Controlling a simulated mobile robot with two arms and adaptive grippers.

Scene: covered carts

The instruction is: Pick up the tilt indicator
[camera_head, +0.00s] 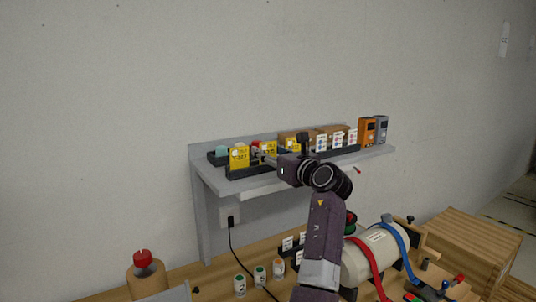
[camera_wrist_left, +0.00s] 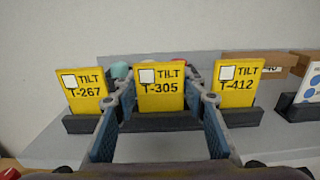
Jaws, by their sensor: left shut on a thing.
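Three yellow tilt indicators stand upright in a dark rack on the grey wall shelf. In the left wrist view they read T-267 (camera_wrist_left: 86,90), T-305 (camera_wrist_left: 159,92) and T-412 (camera_wrist_left: 237,86), each with a white square. The T-267 one also shows at the left of the head view (camera_head: 239,158). My left gripper (camera_wrist_left: 160,84) has one finger at each side edge of T-305 and is shut on it. T-305 still stands at the rack, in line with its neighbours. My left gripper also shows at the shelf front (camera_head: 266,158). My right gripper is not in view.
The grey shelf (camera_head: 250,188) also holds white cards (camera_head: 337,140), cardboard boxes and orange (camera_head: 367,130) and grey devices (camera_head: 381,128). Below, a wooden bench carries small labelled jars (camera_head: 260,276), a strapped cylinder (camera_head: 372,258) and a red-topped piece (camera_head: 143,260).

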